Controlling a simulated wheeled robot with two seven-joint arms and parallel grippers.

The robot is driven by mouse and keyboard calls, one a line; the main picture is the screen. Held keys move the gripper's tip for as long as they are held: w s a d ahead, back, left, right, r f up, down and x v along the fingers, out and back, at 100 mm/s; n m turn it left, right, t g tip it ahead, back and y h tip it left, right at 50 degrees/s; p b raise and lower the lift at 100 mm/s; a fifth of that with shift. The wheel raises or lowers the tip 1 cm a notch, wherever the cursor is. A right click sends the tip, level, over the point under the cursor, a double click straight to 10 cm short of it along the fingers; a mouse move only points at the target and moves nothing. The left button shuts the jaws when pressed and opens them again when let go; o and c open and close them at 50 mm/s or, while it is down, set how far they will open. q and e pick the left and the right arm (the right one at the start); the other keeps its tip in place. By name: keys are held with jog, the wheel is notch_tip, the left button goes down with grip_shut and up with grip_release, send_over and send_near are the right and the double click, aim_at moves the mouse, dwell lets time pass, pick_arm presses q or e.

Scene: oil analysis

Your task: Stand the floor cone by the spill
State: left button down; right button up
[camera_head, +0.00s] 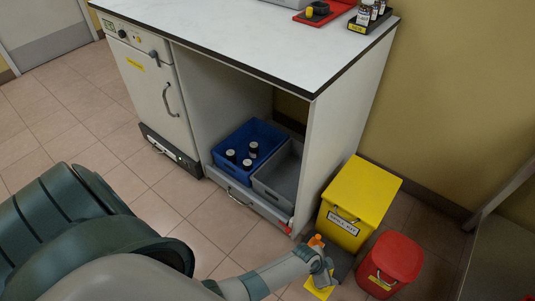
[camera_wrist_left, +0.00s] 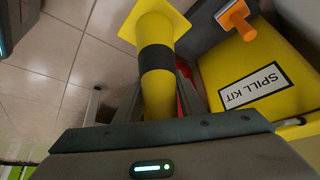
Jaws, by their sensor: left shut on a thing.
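The floor cone, yellow with a black band (camera_wrist_left: 157,58), fills the upper middle of the left wrist view, its square base toward the top left. The cone's other end is hidden. No spill can be made out. My right gripper is not in view.
The yellow spill kit box (camera_head: 362,195) and a red lidded bin (camera_head: 391,262) stand right of the cabinet. An orange handle (camera_head: 316,240) is close to my gripper. Blue (camera_head: 228,143) and grey (camera_head: 266,182) crates sit in the cabinet's open bay. Tiled floor left of the gripper is clear.

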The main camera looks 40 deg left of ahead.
pick_arm(q)
jog(key=w+a+r+n, duration=0.1)
jog(key=w+r, duration=0.4)
jog(key=r, duration=0.5)
jog(key=w+a+r+n+t+y, duration=0.1)
jog(key=w+r, duration=0.5)
jog(key=r, duration=0.4)
jog(key=w+a+r+n, duration=0.1)
jog(key=w+r, duration=0.4)
jog(key=r, duration=0.5)
jog(key=s+a+r+n+y, duration=0.1)
jog(key=s+a+r, duration=0.2)
jog(key=r, duration=0.5)
jog(key=s+a+r+n+y, duration=0.1)
jog(key=s+a+r+n, duration=0.1)
jog(key=r, duration=0.6)
jog(key=s+a+r+n+y, duration=0.1)
jog(key=s+a+r+n, duration=0.1)
jog(key=s+a+r, duration=0.3)
jog(key=shift+s+r+t, duration=0.25)
jog(key=shift+r+t, duration=0.05)
jog(key=shift+r, duration=1.25)
jog(key=shift+a, duration=0.15)
